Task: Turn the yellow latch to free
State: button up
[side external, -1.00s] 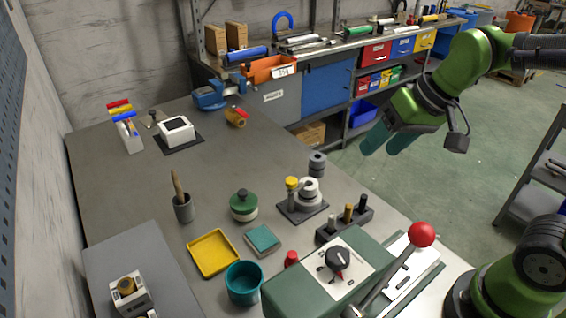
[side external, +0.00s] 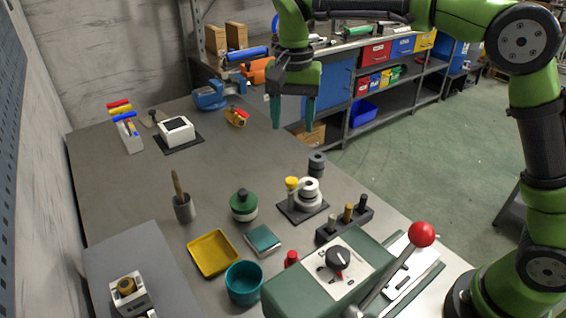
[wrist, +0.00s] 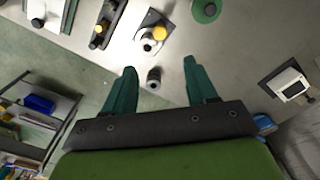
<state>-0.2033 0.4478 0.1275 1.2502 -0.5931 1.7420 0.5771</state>
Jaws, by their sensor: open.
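The yellow latch (side external: 291,184) is a small yellow knob on a post, beside a white stepped round piece (side external: 308,192) on a dark square base (side external: 302,209). In the wrist view the yellow latch (wrist: 159,33) shows beyond the fingertips, next to the white piece (wrist: 149,46). My gripper (side external: 294,126) points down high above the table, behind and above the latch in the side view. Its teal fingers are apart with nothing between them; they also show in the wrist view (wrist: 158,70).
A grey cylinder (side external: 317,164) stands just behind the latch base. A block with several pegs (side external: 345,223) and a green box with a red-knobbed lever (side external: 421,234) stand in front. A green-lidded pot (side external: 244,204) is to the left.

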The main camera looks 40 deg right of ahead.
aim_at(291, 180)
notch_tip(291, 180, down, 15)
jog(key=shift+r, duration=0.1)
jog(key=shift+c, duration=0.5)
jog(key=c, duration=1)
